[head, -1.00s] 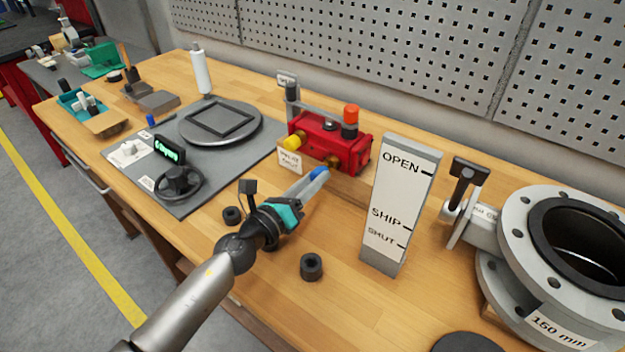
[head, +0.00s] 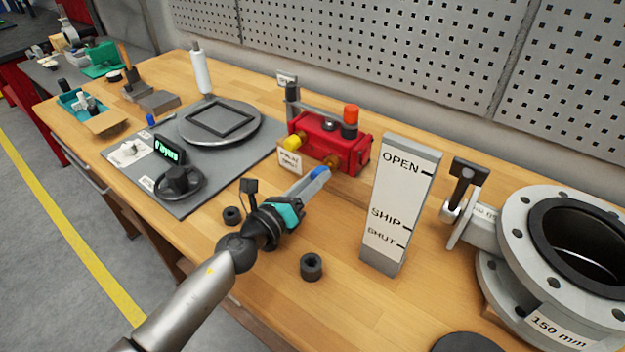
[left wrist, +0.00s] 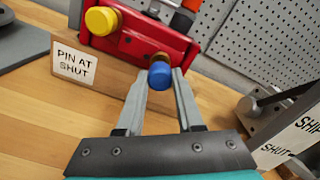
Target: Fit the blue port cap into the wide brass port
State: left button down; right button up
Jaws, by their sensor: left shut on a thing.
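The blue port cap (head: 319,173) is between the fingertips of my left gripper (head: 314,178), which is shut on it. In the left wrist view the cap (left wrist: 160,75) sits at the fingertips (left wrist: 161,84), just in front of the wide brass port (left wrist: 160,57), covering part of it. I cannot tell whether cap and port touch. The port is on the front of the red actuator body (head: 341,150), where it shows as a brass spot (head: 333,161) just beyond the gripper. A yellow cap (left wrist: 102,20) is on the actuator's left. My right gripper is not in view.
A "PIN AT SHUT" card (left wrist: 75,64) stands left of the port. The OPEN/SHIP/SHUT board (head: 401,205) stands close on the right. Black rings (head: 311,266) lie in front. A large flanged valve (head: 560,250) fills the right side.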

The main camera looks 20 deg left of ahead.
pick_arm(q)
jog(key=shift+x, duration=1)
jog(key=shift+c, duration=2.3)
grip_release()
jog(key=shift+s+a+f, duration=0.1)
jog(key=shift+s+a, duration=0.1)
jog(key=shift+s, duration=0.35)
jog(key=b+v, duration=0.3)
jog(key=v, duration=1.1)
